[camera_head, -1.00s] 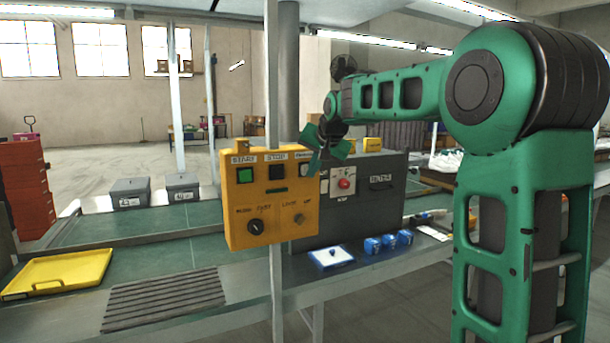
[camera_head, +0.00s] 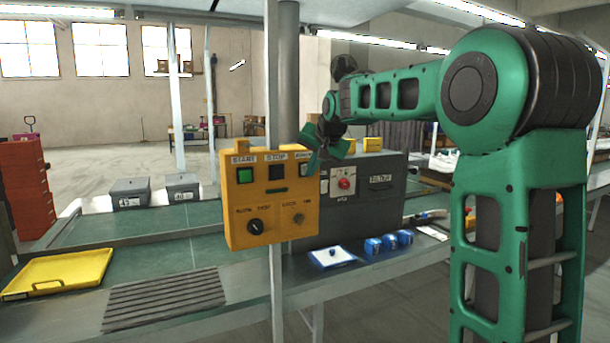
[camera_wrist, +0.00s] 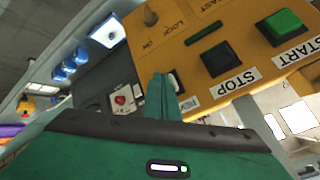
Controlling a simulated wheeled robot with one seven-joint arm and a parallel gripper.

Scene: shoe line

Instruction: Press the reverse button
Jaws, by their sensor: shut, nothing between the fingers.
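The yellow control box (camera_head: 245,210) stands in the middle of the head view. Its top row has a green start button (camera_head: 245,175), a black stop button (camera_head: 276,172) and the reverse button (camera_head: 304,171) at the right end, partly hidden by my gripper. My gripper (camera_head: 313,168) is shut and empty at the box's upper right edge. In the wrist view, the shut fingertips (camera_wrist: 160,84) lie beside and partly over the reverse button (camera_wrist: 178,83), whose label is partly covered. I cannot tell whether they touch it. The stop button (camera_wrist: 216,60) is close by.
A grey cabinet (camera_head: 375,210) with a red button (camera_head: 344,184) stands right behind the box. A metal post (camera_head: 274,270) runs in front of the bench. A white-topped blue tray (camera_head: 332,257), several blue items (camera_head: 388,242) and a yellow tray (camera_head: 60,272) lie on it.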

